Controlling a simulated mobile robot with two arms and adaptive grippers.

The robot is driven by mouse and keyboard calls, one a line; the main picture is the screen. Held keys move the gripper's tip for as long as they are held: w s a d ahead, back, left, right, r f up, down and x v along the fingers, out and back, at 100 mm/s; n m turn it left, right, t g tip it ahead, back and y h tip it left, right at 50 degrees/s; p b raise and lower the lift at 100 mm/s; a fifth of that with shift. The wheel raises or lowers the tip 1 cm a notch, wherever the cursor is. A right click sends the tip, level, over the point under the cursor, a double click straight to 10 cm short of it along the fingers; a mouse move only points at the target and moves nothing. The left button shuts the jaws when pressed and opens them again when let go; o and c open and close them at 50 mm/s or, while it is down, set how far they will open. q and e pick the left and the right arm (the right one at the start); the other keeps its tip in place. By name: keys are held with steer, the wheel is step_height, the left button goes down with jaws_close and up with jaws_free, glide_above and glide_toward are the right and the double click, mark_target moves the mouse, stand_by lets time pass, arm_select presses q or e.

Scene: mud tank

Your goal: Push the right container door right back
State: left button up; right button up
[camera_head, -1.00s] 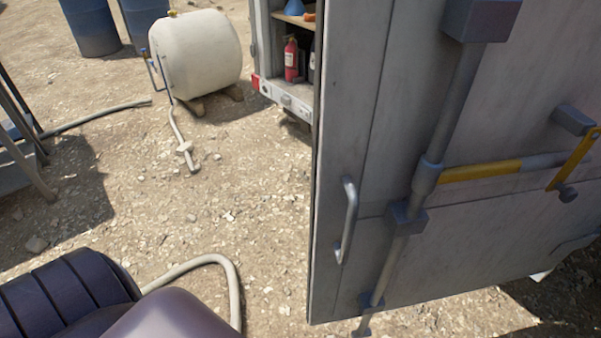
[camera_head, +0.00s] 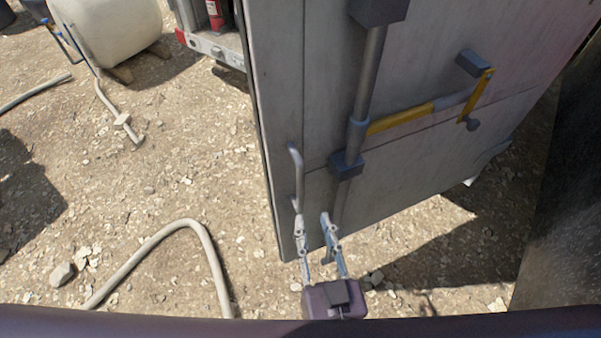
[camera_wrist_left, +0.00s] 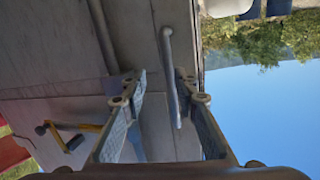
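The grey metal container door (camera_head: 335,75) stands swung open in the head view. A vertical bar handle (camera_head: 295,165) is near its left edge. My left gripper (camera_head: 313,220) is at the lower end of this handle, with its two fingers apart. In the left wrist view, the open gripper (camera_wrist_left: 158,82) has the handle (camera_wrist_left: 168,55) between its fingers, close to the right finger. I cannot tell whether they touch. My right gripper is in neither current view.
A locking rod (camera_head: 368,75) and a yellow lever (camera_head: 400,120) stick out from the door. A dark surface (camera_head: 575,190) rises at the right. A hose (camera_head: 195,230) lies on the gravel at left. A pale tank (camera_head: 110,30) stands at the back left.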

mark_target(301, 188)
arm_select(q)
step_height(301, 188, up, 5)
steer(key=n+t, duration=0.1)
steer(key=n, duration=0.1)
steer(key=shift+y, duration=0.4)
steer(key=p+x, duration=0.1)
steer(key=x, duration=0.1)
steer(key=p+x, duration=0.1)
steer(key=x, duration=0.1)
steer(key=a+p+x, duration=0.1)
steer(key=x, duration=0.1)
steer(key=shift+w+r+p, duration=0.1)
steer(key=shift+r+p, duration=0.25)
steer(key=shift+p, duration=0.05)
steer(key=shift+w+a+f, duration=0.1)
steer(key=shift+w+a, duration=0.05)
steer(key=shift+w, duration=0.2)
steer(key=shift+f, duration=0.1)
steer(key=shift+c, duration=0.7)
jaws_close()
